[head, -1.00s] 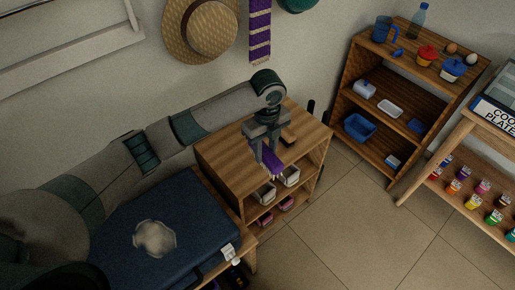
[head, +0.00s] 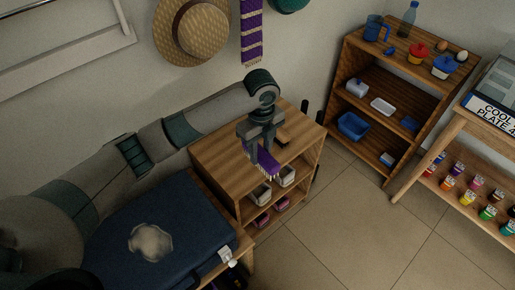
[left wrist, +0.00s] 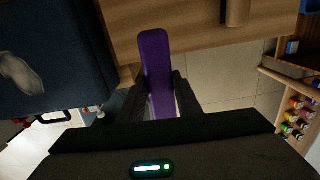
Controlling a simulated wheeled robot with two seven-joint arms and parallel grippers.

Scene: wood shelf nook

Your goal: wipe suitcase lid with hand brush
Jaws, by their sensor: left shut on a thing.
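A dark blue suitcase (head: 190,205) lies flat at the lower left in the head view, with a pale whitish patch (head: 150,243) on its lid. The suitcase (left wrist: 50,95) and the patch (left wrist: 20,75) also show at the left of the left wrist view. My left gripper (head: 262,152) is shut on the purple hand brush (head: 266,162) and holds it over the front part of the small shelf, right of the suitcase. In the left wrist view the brush (left wrist: 155,60) sticks out between the fingers. My right gripper is not in view.
The small wooden shelf (head: 215,160) stands beside the suitcase, with a brown object (head: 282,138) on top and boxes inside. A taller wooden shelf (head: 345,75) and a rack of paint jars stand at the right. The tiled floor (head: 340,220) between is clear.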

